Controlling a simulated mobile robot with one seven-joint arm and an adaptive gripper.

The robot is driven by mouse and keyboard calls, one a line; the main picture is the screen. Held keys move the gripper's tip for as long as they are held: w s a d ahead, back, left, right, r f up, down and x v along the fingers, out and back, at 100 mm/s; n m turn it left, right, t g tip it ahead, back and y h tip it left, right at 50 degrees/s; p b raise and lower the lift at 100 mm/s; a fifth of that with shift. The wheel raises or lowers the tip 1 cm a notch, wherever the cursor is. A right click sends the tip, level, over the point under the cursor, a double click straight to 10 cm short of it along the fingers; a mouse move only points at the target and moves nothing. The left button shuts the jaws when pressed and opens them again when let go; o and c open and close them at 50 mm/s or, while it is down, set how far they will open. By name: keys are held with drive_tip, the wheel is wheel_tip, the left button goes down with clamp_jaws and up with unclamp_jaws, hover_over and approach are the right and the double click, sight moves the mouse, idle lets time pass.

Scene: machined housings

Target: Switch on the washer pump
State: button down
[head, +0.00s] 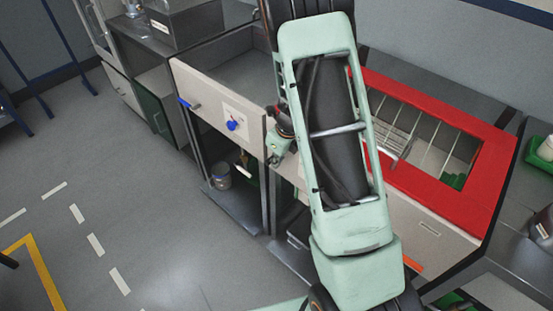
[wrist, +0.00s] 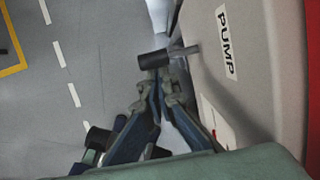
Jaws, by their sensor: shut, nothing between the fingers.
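The pump control is a metal rod with a black end (wrist: 165,58), sticking out of a pale front panel (wrist: 222,95) beside a white PUMP label (wrist: 227,42) in the wrist view. My gripper (wrist: 161,78) is shut and empty, its fingertips right at the black end; I cannot tell whether they touch it. In the head view my gripper (head: 277,152) is small and low beside the cabinet front, partly behind my arm. The washer with a red top frame (head: 480,175) stands right of my arm. The pump control cannot be made out there.
A neighbouring pale front (head: 215,100) carries a blue knob (head: 233,125) and a blue-ended handle (head: 188,104). An open shelf below holds a can (head: 220,176). Grey floor (head: 130,190) with painted lines lies clear on the left.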

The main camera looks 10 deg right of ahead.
drive_tip(key=shift+w+d+r+p, duration=0.2)
drive_tip(key=shift+r+p, duration=0.2)
drive_tip(key=shift+p, duration=0.05)
drive_tip(key=shift+w+d+r+p, duration=0.2)
drive_tip(key=shift+r+p, duration=0.2)
drive_tip(key=shift+r, duration=0.1)
drive_tip(key=shift+r+p, duration=0.75)
drive_tip(key=shift+p, duration=0.1)
drive_tip(key=shift+a, duration=0.1)
drive_tip(key=v, duration=1.2)
drive_tip(key=shift+s, duration=0.15)
drive_tip(key=shift+f, duration=0.1)
